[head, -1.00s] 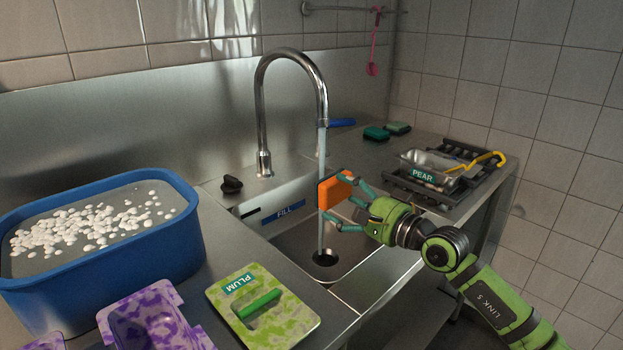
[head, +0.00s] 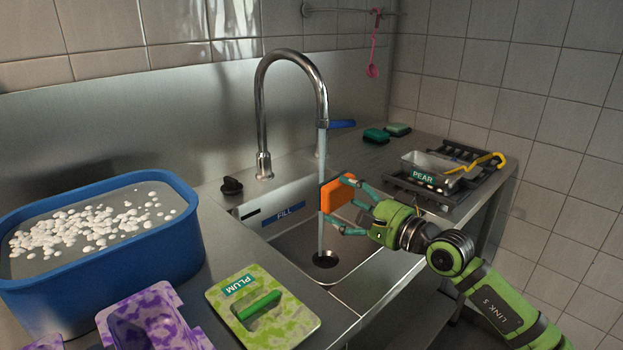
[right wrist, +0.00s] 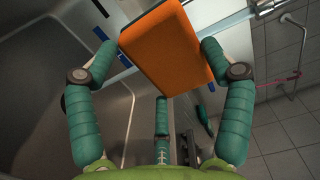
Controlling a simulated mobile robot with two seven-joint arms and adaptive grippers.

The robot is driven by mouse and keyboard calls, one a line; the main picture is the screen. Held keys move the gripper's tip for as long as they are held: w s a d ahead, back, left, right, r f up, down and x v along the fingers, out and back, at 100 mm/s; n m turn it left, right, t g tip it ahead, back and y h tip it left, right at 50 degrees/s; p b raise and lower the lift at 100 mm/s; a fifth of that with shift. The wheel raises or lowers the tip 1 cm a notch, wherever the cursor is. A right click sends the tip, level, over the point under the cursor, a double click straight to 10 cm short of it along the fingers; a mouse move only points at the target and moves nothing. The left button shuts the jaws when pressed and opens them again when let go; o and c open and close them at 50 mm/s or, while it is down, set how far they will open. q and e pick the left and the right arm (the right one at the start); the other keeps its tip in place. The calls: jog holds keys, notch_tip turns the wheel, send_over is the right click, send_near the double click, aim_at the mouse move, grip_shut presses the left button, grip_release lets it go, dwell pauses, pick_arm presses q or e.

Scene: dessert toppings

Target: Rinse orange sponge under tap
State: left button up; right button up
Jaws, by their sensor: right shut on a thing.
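The orange sponge (head: 335,194) is held upright over the sink basin (head: 345,262), beside the running stream of water (head: 321,215) in the head view. The tap (head: 291,52) is a tall curved metal spout, and its water falls to the drain (head: 325,259). My right gripper (head: 346,204) is shut on the orange sponge. In the right wrist view the orange sponge (right wrist: 168,45) sits between the teal fingers, its large orange face toward the camera. I cannot tell whether the water touches the sponge's edge. My left gripper is not in view.
A blue tub (head: 150,250) with white bits stands left of the sink. A green patterned board (head: 290,318) labelled PLUM and a purple patterned mould (head: 150,318) lie in front.

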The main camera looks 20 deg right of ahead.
dwell(0.4)
jog(key=s+d+r, duration=0.1)
jog(key=s+r, duration=0.3)
jog(key=shift+s+d, duration=0.2)
jog(key=shift+s, duration=0.2)
dwell(0.5)
